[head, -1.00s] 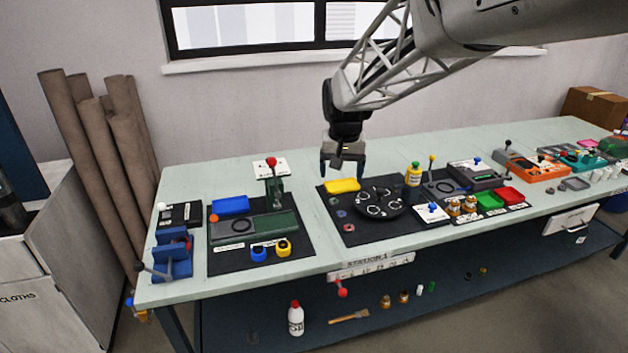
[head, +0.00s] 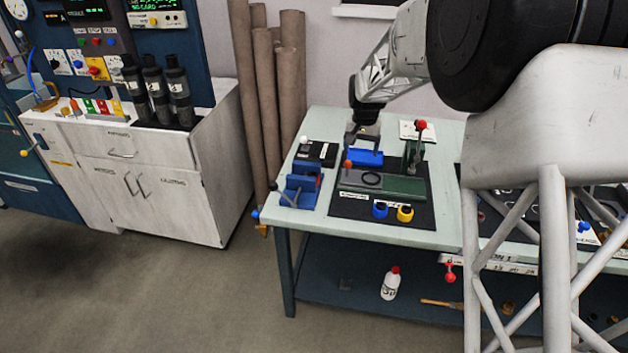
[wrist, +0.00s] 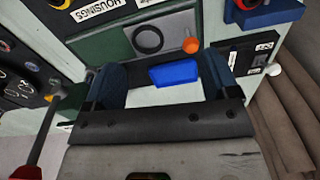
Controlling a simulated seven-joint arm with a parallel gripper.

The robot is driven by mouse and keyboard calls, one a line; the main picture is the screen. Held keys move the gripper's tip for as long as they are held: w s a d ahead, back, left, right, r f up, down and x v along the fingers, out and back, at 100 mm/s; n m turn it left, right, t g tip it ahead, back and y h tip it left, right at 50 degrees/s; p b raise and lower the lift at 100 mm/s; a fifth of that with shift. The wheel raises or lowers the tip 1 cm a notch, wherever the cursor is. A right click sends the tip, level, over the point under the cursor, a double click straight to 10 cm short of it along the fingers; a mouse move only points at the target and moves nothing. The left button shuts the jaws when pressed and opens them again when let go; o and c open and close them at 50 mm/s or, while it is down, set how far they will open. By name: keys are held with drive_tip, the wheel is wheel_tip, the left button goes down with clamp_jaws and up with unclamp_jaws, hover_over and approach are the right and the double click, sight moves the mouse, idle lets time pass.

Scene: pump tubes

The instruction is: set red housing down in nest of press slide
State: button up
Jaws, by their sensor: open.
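My gripper (head: 362,135) is open and empty above the back of the left station, over or near a blue tray (head: 366,157). In the wrist view the tray (wrist: 174,73) shows between the fingers. The press slide (head: 352,180) is grey, with a dark ring-shaped nest (head: 371,179) and an orange knob (head: 348,164). The nest (wrist: 149,39) looks empty in the wrist view. A red part (head: 318,181), perhaps the red housing, shows at the blue vise (head: 299,191); it is too small to be sure. A blue housing (head: 380,210) and a yellow housing (head: 405,213) stand on the mat.
The press column with a red-knobbed lever (head: 421,126) rises right of my gripper. A black box (head: 318,152) with a white knob lies to the left. My arm hides the bench's right part.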

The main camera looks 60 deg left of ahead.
drive_tip(key=n, duration=0.1)
hover_over(313, 175)
wheel_tip(313, 175, down, 9)
drive_tip(key=shift+r, duration=0.15)
drive_tip(key=shift+f, duration=1.25)
drive_tip(key=shift+f, duration=0.15)
drive_tip(key=shift+w+a+f, duration=0.1)
drive_tip(key=shift+f, duration=2.4)
drive_tip(key=c, duration=1.1)
drive_tip(key=shift+o, duration=0.2)
drive_tip(key=shift+r, duration=0.2)
